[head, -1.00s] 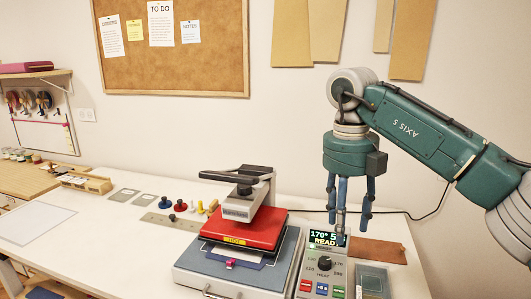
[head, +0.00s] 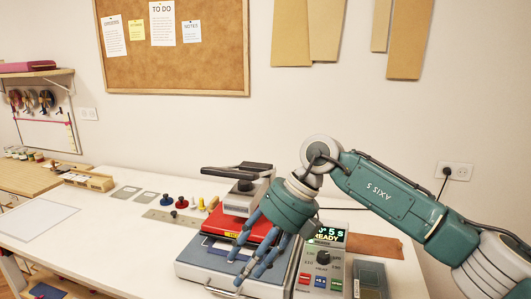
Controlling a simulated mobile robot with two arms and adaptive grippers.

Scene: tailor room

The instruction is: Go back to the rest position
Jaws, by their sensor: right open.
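My right gripper (head: 262,258) is open and empty in the head view. Its blue fingers point down and to the left, in front of the heat press (head: 200,266) and over its right side. I cannot tell whether the fingers touch the press. The red plate (head: 220,234) of the press is partly hidden behind the fingers. The control box (head: 322,258) stands right of the gripper, its display partly covered by my arm and reading "READY". My left gripper is not in view.
A brown leather piece (head: 374,247) and a dark grey box (head: 370,279) lie right of the control box. Several colored handles (head: 202,203), a metal ruler (head: 166,219) and a wooden tray (head: 89,181) are to the left.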

